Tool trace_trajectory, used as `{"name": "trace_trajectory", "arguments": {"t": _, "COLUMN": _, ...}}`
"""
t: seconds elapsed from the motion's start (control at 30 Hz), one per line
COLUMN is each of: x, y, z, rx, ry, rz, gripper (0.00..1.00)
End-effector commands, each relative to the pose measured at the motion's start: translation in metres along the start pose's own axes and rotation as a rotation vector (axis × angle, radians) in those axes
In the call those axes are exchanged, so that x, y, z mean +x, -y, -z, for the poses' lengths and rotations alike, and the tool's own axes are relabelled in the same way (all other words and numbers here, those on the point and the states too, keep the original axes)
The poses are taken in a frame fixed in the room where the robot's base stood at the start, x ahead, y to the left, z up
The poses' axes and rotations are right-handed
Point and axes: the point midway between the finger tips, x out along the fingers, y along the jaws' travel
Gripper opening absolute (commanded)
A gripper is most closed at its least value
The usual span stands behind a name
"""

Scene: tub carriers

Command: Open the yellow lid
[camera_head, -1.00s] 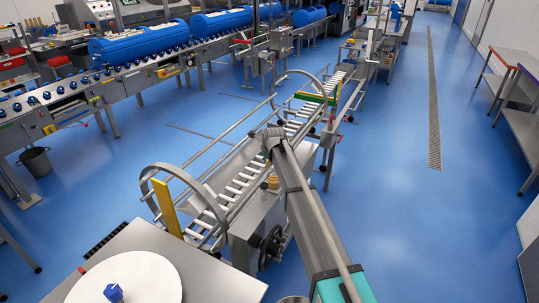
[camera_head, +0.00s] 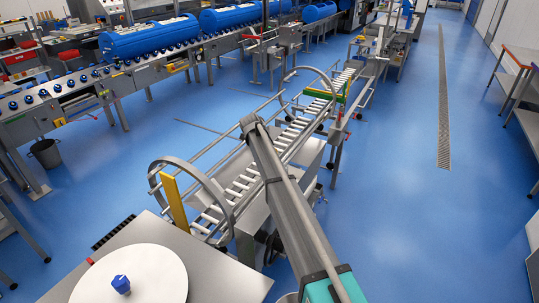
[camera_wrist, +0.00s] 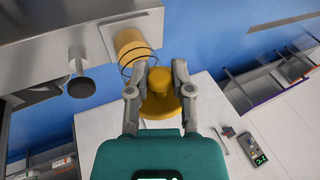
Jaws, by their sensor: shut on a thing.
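In the wrist view, a yellow lid (camera_wrist: 161,105), a round disc with a raised knob, sits between the two fingers of my gripper (camera_wrist: 160,72). My gripper is shut on it. Just beyond, up and left, a yellow cylinder (camera_wrist: 129,42) with thin dark wire loops stands against a square grey plate. The fingers partly overlap this area, and I cannot tell whether lid and cylinder touch. In the head view my arm hides the gripper and the lid.
A dark round knob (camera_wrist: 81,86) on a stem sticks out left of the cylinder. A white surface (camera_wrist: 100,139) lies below, with a small dark device (camera_wrist: 252,149) at right. The roller conveyor (camera_head: 238,186) with hoop rails runs beside my arm. Blue floor (camera_head: 400,215) at right is clear.

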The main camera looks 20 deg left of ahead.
Motion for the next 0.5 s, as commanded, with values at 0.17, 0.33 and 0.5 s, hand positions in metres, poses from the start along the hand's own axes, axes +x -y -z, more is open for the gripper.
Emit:
{"name": "trace_trajectory", "arguments": {"t": 0.17, "x": 0.0003, "y": -0.0018, "z": 0.0010, "rx": 0.000, "ry": -0.003, "rz": -0.005, "gripper": 0.00}}
{"name": "trace_trajectory", "arguments": {"t": 0.33, "x": 0.0003, "y": -0.0018, "z": 0.0013, "rx": 0.000, "ry": -0.003, "rz": -0.005, "gripper": 0.31}}
{"name": "trace_trajectory", "arguments": {"t": 0.5, "x": 0.0003, "y": -0.0013, "z": 0.0011, "rx": 0.000, "ry": -0.002, "rz": -0.004, "gripper": 0.62}}
